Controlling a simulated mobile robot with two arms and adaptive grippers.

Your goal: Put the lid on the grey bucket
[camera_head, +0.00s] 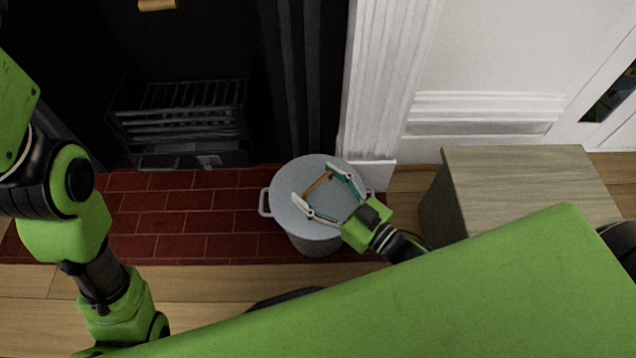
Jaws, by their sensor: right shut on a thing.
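The grey bucket (312,245) stands on the red brick hearth, with a loop handle on each side. The round grey lid (290,178) covers the bucket's top. I cannot tell whether it rests on the rim or is held just above it. The lid has a thin brown handle. My right gripper (317,184) reaches over the lid from the lower right, with its two fingers on either side of this handle, shut on the lid. My left arm comes down the left side, but its gripper is not in view.
A black fireplace with a metal grate (180,115) is behind the hearth (190,212), left of the bucket. A white pilaster (380,80) stands behind it. A wooden box-like cabinet (520,180) is at the right. The brick left of the bucket is clear.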

